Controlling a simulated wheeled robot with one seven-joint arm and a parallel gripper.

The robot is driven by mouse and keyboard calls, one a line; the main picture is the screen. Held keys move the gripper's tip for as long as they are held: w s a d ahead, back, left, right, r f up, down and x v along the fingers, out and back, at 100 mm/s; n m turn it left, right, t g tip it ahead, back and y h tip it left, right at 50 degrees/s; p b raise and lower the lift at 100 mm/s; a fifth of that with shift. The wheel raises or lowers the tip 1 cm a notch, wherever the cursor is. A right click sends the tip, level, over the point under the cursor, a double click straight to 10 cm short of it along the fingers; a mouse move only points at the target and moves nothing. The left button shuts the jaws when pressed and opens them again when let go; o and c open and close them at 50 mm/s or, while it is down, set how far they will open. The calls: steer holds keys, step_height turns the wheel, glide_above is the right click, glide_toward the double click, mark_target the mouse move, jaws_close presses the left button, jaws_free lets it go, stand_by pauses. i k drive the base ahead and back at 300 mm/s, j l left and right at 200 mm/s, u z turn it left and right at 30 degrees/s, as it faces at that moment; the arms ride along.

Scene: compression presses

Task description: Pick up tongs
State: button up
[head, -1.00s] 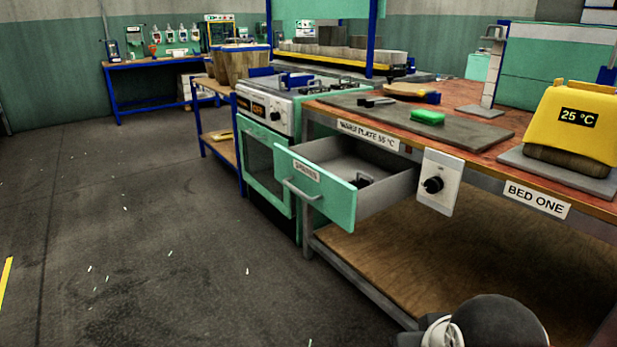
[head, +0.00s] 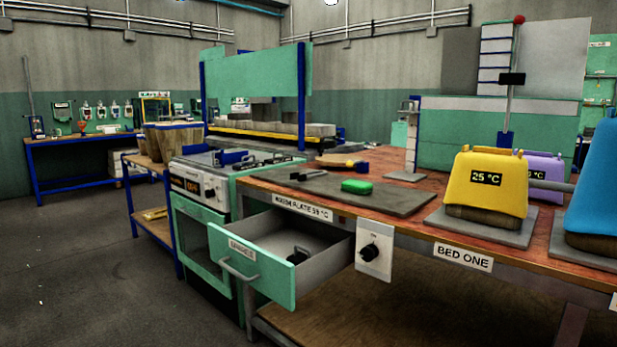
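No tongs can be made out for certain. An open green-fronted drawer (head: 262,276) sticks out from under the bench. A small dark object (head: 299,256) lies inside it, too small to identify. Another dark, thin object (head: 308,175) lies on the grey warm plate (head: 400,203) on the bench top, left of a green block (head: 357,186). I cannot tell whether either is the tongs. My gripper is not in view.
A stove (head: 205,190) stands left of the drawer. A white knob panel (head: 374,250) hangs on the bench front to its right. Yellow (head: 484,205), purple (head: 541,168) and blue (head: 598,205) weights stand on the right of the bench. The floor at left is clear.

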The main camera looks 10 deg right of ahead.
mark_target(302, 176)
steer(key=u, duration=0.8)
steer(key=i+u, duration=0.1)
steer(key=i, duration=1.75)
steer(key=i+z, duration=0.1)
steer(key=i, duration=0.95)
steer(key=i+j+z, duration=0.1)
steer(key=i, duration=1)
steer(key=z, duration=0.45)
steer(key=j+z, duration=0.1)
steer(key=z, duration=0.35)
steer(key=i+z, duration=0.1)
steer(key=z, duration=0.35)
steer(key=j+z, duration=0.1)
steer(key=z, duration=0.35)
steer(key=j+z, duration=0.1)
steer(key=z, duration=0.35)
